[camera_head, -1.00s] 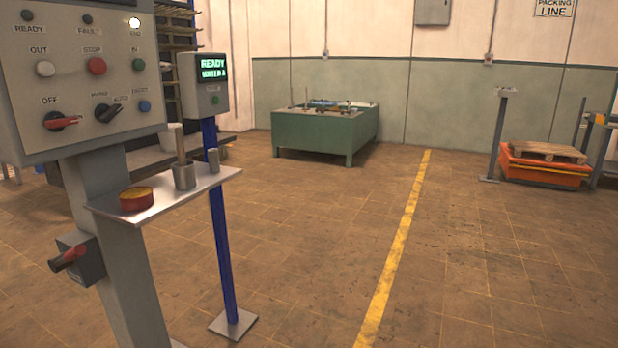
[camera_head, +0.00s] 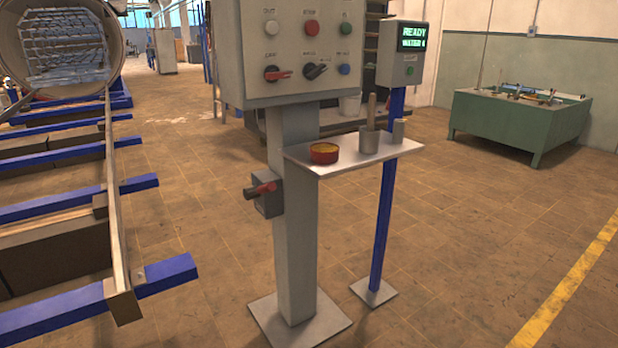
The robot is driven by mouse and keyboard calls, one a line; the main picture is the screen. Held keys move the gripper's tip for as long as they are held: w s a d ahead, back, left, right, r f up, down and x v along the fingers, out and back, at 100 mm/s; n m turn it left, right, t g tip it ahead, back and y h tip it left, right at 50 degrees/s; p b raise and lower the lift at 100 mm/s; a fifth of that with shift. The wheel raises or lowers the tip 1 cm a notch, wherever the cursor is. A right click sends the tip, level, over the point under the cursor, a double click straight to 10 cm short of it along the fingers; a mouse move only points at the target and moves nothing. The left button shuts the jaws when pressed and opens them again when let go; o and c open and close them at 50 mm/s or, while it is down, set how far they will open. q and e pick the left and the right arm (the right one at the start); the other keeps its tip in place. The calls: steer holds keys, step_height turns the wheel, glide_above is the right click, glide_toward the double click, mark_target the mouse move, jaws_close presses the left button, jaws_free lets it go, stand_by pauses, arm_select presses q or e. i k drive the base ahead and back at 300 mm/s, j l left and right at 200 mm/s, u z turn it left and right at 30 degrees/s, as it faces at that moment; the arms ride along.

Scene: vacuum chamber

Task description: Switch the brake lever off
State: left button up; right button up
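A grey control panel (camera_head: 305,50) stands on a grey post (camera_head: 293,230) near the middle of the view. No label marks a brake, so I cannot tell which one is the brake lever. Neither gripper is in view.
A shelf (camera_head: 335,166) with a red-and-yellow tin (camera_head: 323,152) juts right from the post. A blue post (camera_head: 383,200) bears a READY display (camera_head: 413,44). Blue rails (camera_head: 60,212) and a round chamber (camera_head: 65,48) fill the left.

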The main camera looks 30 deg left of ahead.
mark_target(252, 192)
steer(key=u, duration=1.25)
